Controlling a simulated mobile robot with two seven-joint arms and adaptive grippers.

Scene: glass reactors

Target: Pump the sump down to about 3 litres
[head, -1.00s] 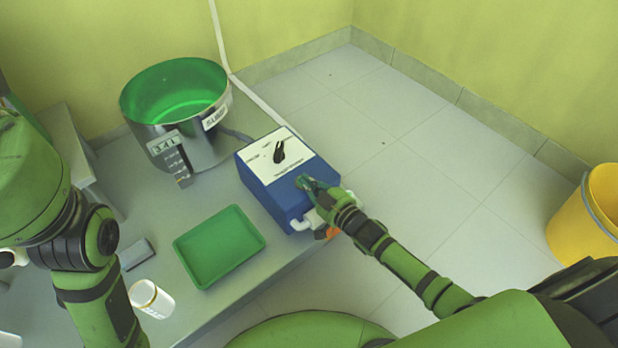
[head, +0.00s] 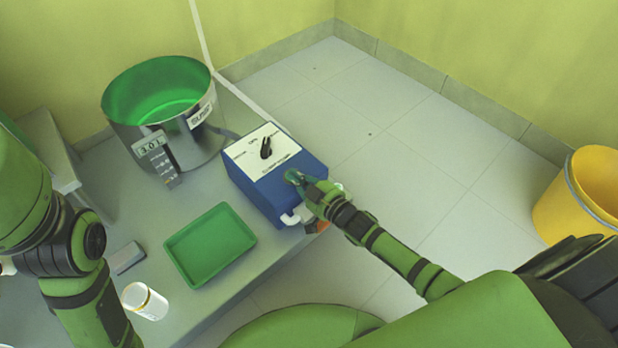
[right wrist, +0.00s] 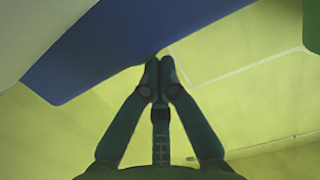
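The sump (head: 190,150) is a steel vessel with a green inside at the upper left in the head view. Its small display (head: 149,144) seems to read 3.0 l. The blue pump box (head: 262,196) stands to its right, with a white top panel (head: 243,152) and a black knob (head: 266,147) standing roughly upright towards "OFF". My right gripper (head: 294,178) is at the box's near right side, below the panel and apart from the knob. In the right wrist view its fingertips (right wrist: 159,72) are together, with nothing visible between them; contact with the box is unclear. My left gripper is out of view.
A green tray (head: 168,247) lies in front of the pump on the grey bench (head: 222,292). A white jar (head: 145,301) and a small grey block (head: 127,257) are left of it. A yellow bin (head: 563,211) stands at the right; the floor between is clear.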

